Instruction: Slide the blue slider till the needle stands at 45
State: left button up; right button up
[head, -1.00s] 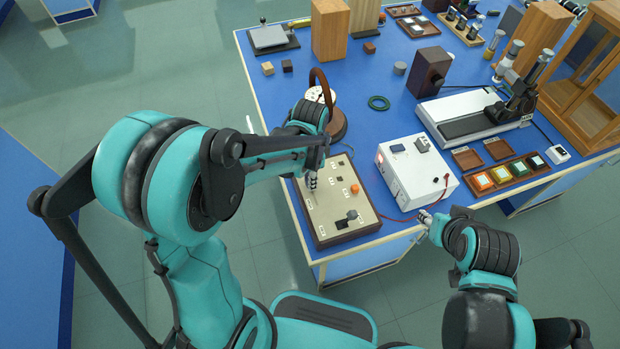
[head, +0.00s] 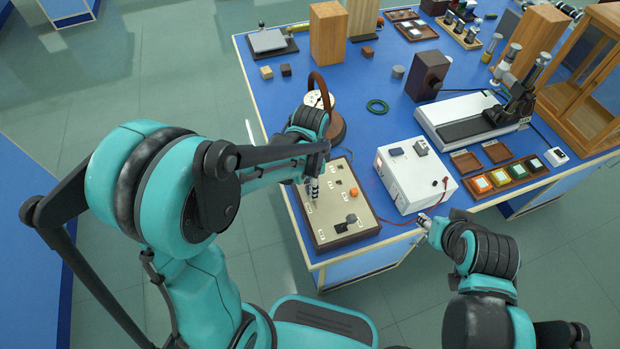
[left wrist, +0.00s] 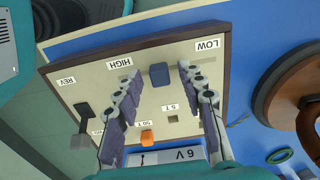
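The blue slider (left wrist: 159,76) stands on the cream panel of the control box (left wrist: 75,85), between the HIGH and LOW labels in the left wrist view. My left gripper (left wrist: 158,88) is open, one finger on each side of the slider, with visible gaps. In the head view my left gripper (head: 313,192) points down over the left part of the control box (head: 325,220) and hides the slider. The round white dial (head: 316,99) stands behind the box; its needle is too small to read. My right gripper (head: 424,219) is by the bench's front edge, its opening unclear.
An orange knob (left wrist: 147,138) and a black lever (left wrist: 84,115) are on the panel. A white power supply (head: 415,172) with a red lead stands to the right. The dial's wooden base (left wrist: 283,98) is close by. A green ring (head: 377,106) lies on the blue bench.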

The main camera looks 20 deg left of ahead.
aim_at(308, 189)
pick_arm(q)
notch_tip(308, 189, up, 12)
dwell(0.4)
jog(key=shift+f, duration=0.15)
jog(key=s+a+n+t, duration=0.5)
jog(key=s+n+t, duration=0.2)
jog(key=s+n, duration=0.2)
jog(key=shift+s+r+n, duration=0.25)
jog(key=shift+r+n, duration=0.05)
jog(key=shift+n, duration=0.8)
